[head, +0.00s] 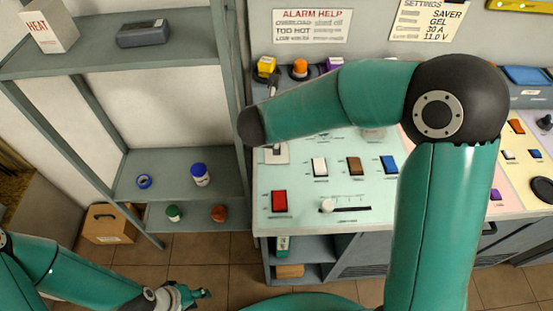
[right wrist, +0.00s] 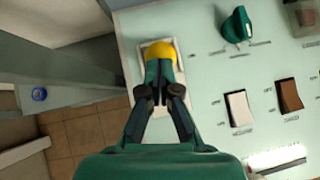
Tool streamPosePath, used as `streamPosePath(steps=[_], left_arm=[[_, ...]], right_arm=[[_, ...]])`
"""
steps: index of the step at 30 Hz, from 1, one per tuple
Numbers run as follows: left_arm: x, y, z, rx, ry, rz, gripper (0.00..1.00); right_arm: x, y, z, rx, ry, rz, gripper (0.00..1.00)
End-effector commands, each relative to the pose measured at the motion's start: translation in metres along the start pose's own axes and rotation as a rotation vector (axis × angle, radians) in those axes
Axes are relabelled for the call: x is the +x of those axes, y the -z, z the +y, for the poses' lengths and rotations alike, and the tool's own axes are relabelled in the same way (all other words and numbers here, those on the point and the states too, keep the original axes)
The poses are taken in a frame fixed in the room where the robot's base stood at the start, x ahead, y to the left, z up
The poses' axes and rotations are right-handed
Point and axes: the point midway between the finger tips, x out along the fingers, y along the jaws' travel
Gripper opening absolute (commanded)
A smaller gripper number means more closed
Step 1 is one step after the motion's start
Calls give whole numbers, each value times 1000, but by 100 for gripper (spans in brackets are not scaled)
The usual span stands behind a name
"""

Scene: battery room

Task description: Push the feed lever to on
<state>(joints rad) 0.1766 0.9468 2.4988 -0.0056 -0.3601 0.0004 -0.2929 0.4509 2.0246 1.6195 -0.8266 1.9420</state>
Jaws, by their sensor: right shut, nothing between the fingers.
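In the right wrist view, a yellow round knob (right wrist: 160,51), apparently the feed lever's, shows over a pale plate (right wrist: 126,62) at the console's left edge. My right gripper (right wrist: 160,68) is shut and empty, its fingertips overlapping the knob's near side; I cannot tell whether they touch it. In the head view, my right forearm hides that gripper and the knob. Only the plate's near part (head: 276,153) shows below the arm. The lever's position cannot be read. My left gripper (head: 203,293) is low at the bottom left, away from the console; its jaw opening is unclear.
The console (head: 300,222) has a green rotary knob (right wrist: 237,25), a white rocker (head: 319,166), a brown rocker (head: 354,165), a red rocker (head: 279,200) and a slider (head: 327,205) near the plate. A grey shelf rack (head: 130,178) stands left, with floor between.

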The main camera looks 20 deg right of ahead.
Motion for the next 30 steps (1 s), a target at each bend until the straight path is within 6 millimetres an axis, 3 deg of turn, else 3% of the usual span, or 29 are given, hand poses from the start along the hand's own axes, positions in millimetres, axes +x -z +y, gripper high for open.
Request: streamPosePath(steps=[23, 30], left_arm=[[2, 0, -1, 0, 0, 0, 40], [-2, 0, 1, 0, 0, 0, 40]], right_arm=[[8, -8, 1, 1, 1, 0, 0], [-4, -7, 4, -1, -2, -1, 0]])
